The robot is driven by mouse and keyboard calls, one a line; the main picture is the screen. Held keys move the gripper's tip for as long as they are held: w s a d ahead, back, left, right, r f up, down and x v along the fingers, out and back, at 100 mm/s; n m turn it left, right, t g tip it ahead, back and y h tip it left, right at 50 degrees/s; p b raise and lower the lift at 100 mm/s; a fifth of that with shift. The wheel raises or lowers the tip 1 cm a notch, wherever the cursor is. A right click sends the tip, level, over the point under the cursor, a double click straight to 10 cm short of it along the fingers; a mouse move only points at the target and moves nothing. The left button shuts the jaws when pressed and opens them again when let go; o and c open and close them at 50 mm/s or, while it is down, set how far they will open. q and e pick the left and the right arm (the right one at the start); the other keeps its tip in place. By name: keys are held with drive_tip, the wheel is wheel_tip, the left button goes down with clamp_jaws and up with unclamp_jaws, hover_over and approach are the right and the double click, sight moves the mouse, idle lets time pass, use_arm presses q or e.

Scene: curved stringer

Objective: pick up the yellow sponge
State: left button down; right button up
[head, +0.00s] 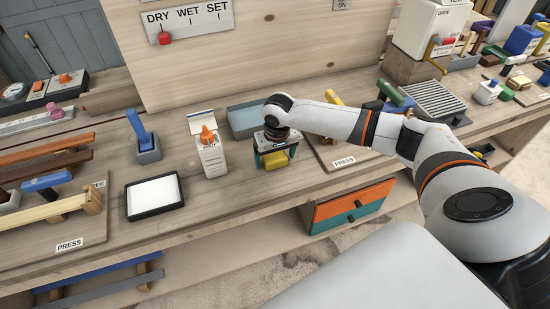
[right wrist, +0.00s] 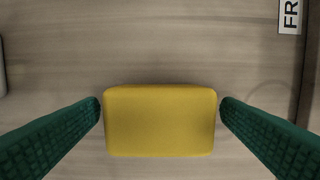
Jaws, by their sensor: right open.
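The yellow sponge (head: 275,159) lies on the wooden bench under my right gripper (head: 273,160), partly hidden by it in the head view. In the right wrist view the yellow sponge (right wrist: 160,121) is a rounded block at the lower middle. The two green fingers of my right gripper (right wrist: 160,112) are open, one on each side of the sponge. Their tips are close to its left and right edges. I cannot tell whether they touch it. My left gripper is not in view.
A white bottle with an orange cap (head: 210,155) stands left of the gripper. A blue-grey tray (head: 245,118) lies behind it. A dark-rimmed tray with a white pad (head: 153,195) is farther left.

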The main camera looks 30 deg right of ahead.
sight(275, 156)
drive_tip(key=shift+f, duration=0.15)
drive_tip(key=c, duration=1)
wheel_tip(275, 156, up, 10)
drive_tip(key=shift+r+b, duration=0.1)
drive_tip(key=shift+b, duration=0.4)
drive_tip(key=shift+c, duration=0.2)
drive_tip(key=o, duration=0.4)
drive_tip(key=c, duration=0.3)
